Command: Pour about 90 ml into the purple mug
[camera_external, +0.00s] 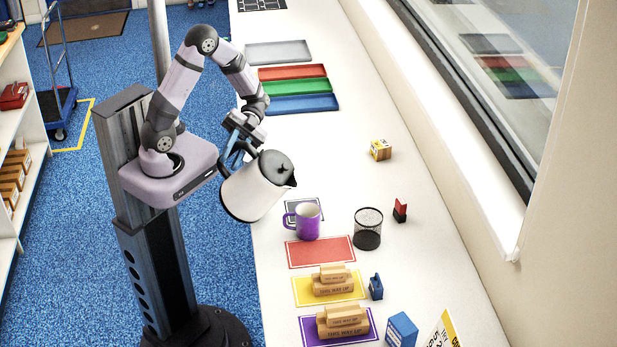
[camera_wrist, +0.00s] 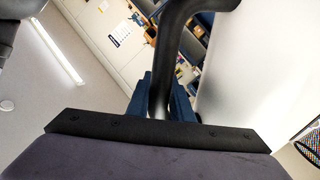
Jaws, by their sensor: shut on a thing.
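A white kettle (camera_external: 254,190) with a black lid, spout and handle is held in the air, tilted with its spout to the right. My gripper (camera_external: 236,150) is shut on the kettle's handle; the dark handle (camera_wrist: 163,70) also shows between the blue fingers in the wrist view, with the white kettle body (camera_wrist: 250,75) at right. The purple mug (camera_external: 307,222) stands upright on the counter, below and to the right of the kettle, apart from it. Its inside is pale; whether it holds liquid I cannot tell. No stream shows at the spout.
A black mesh cup (camera_external: 368,229) stands right of the mug. A red mat (camera_external: 320,250) lies in front; wooden blocks (camera_external: 333,281) sit on a yellow mat. Coloured trays (camera_external: 291,72) lie farther back. A small yellow box (camera_external: 381,149) stands near the window. The counter between is clear.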

